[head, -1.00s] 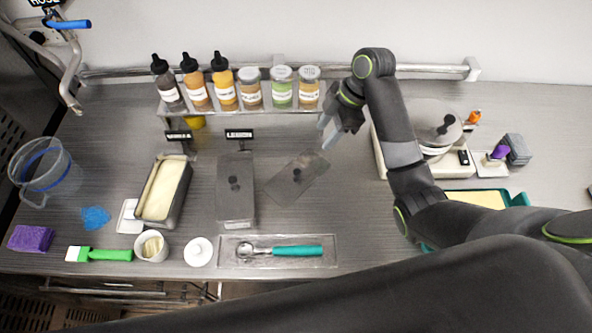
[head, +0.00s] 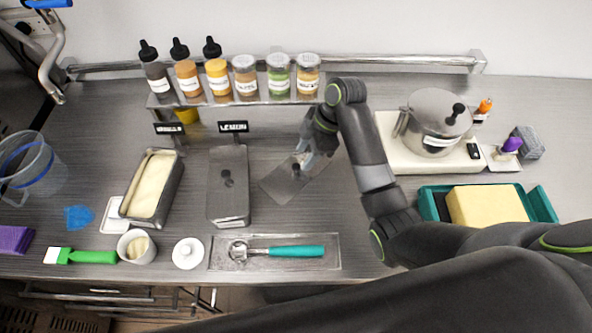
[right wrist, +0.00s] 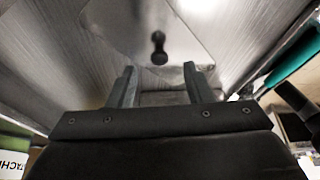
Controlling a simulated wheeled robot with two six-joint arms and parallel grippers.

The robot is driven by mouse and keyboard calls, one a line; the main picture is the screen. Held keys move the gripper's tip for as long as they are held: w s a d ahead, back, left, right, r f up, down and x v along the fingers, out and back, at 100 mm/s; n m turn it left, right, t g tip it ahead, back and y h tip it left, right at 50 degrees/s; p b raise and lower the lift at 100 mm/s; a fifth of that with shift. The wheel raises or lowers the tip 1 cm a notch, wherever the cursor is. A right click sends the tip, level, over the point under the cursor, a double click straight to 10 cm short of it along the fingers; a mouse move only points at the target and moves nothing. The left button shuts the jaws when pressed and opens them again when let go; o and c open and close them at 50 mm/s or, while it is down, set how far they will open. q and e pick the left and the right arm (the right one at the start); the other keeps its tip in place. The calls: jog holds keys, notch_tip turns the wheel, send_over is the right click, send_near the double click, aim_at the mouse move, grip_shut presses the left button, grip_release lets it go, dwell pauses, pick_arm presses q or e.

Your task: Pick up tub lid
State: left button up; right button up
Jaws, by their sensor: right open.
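The tub lid (head: 284,186) is a flat grey rectangular plate with a dark knob. It lies at a slant on the steel counter, right of a covered tub (head: 228,203). My right gripper (head: 306,154) is open and empty over the lid's far end, close to the knob. In the right wrist view the lid (right wrist: 135,22) lies ahead of my open right gripper (right wrist: 158,72). The knob stands between the finger lines there, beyond the tips, with nothing gripped. My left gripper is not in view.
An open tub of pale ice cream (head: 150,190) stands to the left. A shelf (head: 222,99) of sauce bottles and jars is behind. A scoop tray (head: 330,258) lies in front. A pot (head: 437,120) stands on a white base at right, near a green tray (head: 542,204).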

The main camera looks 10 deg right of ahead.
aim_at(297, 166)
jog(key=p+x, duration=0.1)
jog(key=x, duration=0.3)
jog(key=shift+a+f+p, duration=0.1)
jog(key=shift+a+p, duration=0.05)
jog(key=shift+p, duration=0.15)
jog(key=shift+a+f, duration=0.1)
jog(key=shift+f, duration=0.2)
jog(key=shift+c, duration=0.3)
grip_shut()
